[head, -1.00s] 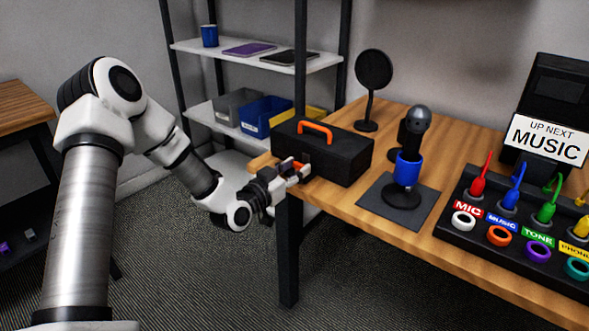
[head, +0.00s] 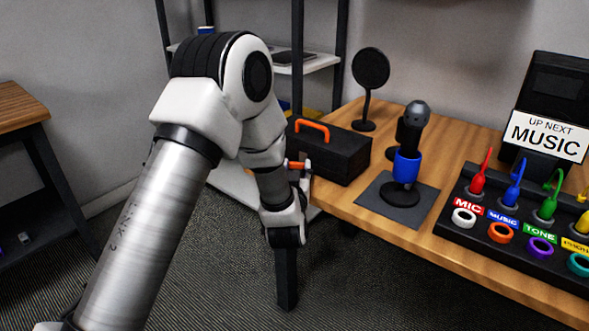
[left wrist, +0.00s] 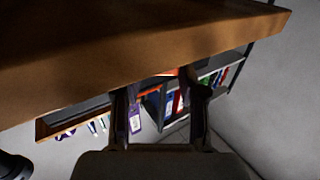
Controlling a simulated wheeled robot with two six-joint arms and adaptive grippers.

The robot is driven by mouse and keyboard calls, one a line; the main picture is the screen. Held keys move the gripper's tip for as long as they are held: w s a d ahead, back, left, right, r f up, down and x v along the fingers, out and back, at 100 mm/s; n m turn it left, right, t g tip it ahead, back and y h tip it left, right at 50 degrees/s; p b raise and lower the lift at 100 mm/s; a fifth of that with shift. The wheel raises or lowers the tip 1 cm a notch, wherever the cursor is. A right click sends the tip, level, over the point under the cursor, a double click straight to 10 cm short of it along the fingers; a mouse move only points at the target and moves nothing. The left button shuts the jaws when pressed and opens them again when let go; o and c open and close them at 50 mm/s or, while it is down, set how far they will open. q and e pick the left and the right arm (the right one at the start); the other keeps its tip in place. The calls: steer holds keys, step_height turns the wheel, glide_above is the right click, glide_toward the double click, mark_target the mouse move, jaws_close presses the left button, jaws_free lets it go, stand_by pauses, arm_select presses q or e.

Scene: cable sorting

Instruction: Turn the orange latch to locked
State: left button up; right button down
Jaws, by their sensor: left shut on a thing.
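A black toolbox (head: 340,153) with an orange carry handle (head: 312,127) sits at the left end of the wooden table. A small orange piece, which looks like the latch (head: 297,165), shows at the toolbox's left end. My left gripper (head: 302,176) is there, mostly hidden behind my own arm, and is shut on the latch. In the left wrist view my two fingers (left wrist: 160,95) show dark, with a bit of orange between their tips. The latch's exact angle cannot be told. My right gripper is out of view.
On the table (head: 400,228) stand a microphone (head: 410,140) with a blue band, a round pop filter (head: 370,70) and a panel (head: 510,225) with coloured plugs and rings. A shelf rack (head: 325,70) stands behind.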

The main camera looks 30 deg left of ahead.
arm_select(q)
steer(key=shift+n+g+y, duration=0.4)
steer(key=shift+n+y, duration=0.1)
steer(key=shift+y, duration=0.2)
steer(key=o, duration=1.1)
steer(key=shift+o, duration=0.2)
steer(key=shift+d, duration=0.15)
steer(key=v, duration=1.1)
steer(key=shift+s+d, duration=0.2)
steer(key=shift+s, duration=0.15)
